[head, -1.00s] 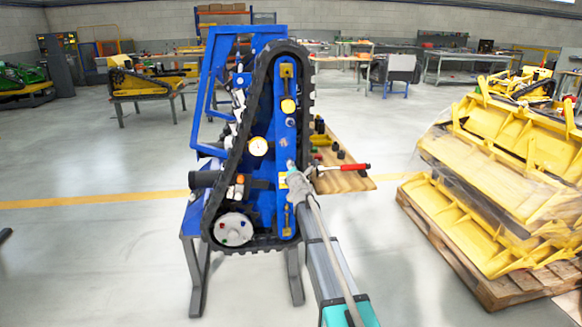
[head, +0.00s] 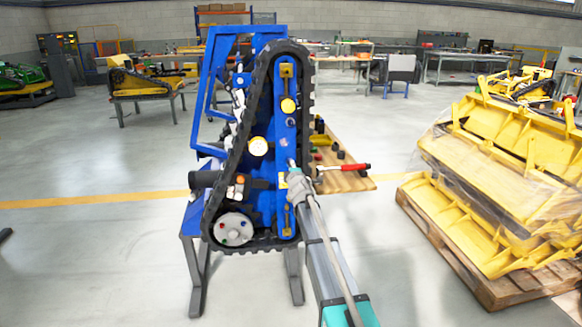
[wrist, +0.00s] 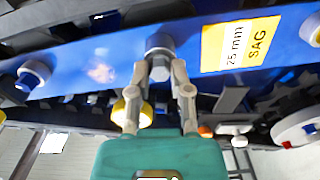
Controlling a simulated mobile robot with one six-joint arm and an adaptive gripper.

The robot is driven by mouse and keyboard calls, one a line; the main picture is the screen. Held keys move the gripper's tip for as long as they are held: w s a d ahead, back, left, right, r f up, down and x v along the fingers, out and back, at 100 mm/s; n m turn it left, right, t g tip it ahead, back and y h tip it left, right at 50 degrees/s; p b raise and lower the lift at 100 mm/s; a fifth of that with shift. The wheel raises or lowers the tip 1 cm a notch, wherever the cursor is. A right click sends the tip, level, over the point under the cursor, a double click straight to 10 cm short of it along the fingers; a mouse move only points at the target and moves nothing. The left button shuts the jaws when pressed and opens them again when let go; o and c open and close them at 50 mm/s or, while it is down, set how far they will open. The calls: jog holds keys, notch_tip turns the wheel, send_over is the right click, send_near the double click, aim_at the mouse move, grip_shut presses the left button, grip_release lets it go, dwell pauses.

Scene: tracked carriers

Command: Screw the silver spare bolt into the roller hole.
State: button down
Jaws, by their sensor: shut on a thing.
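My gripper (wrist: 160,72) is shut on the silver bolt (wrist: 160,73), whose end shows between the fingertips in the wrist view. The fingertips are against or very close to a round grey roller boss (wrist: 160,43) on the blue track frame (wrist: 110,62). I cannot tell how deep the bolt sits, as the fingers and boss hide its far part. In the head view my gripper (head: 295,180) is at the right side of the blue frame (head: 285,135), on the upright tracked carrier.
The black rubber track (head: 250,110) loops around the frame. A yellow "25 mm SAG" label (wrist: 240,43) is right of the boss. A wooden board (head: 345,180) with a red-handled tool (head: 350,167) lies behind. Yellow parts (head: 500,190) are stacked on a pallet at right.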

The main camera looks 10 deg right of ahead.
dwell(0.3)
jog(key=m, duration=0.9)
jog(key=shift+m, duration=0.3)
jog(key=c, duration=0.7)
grip_release()
jog(key=shift+n, duration=4.9)
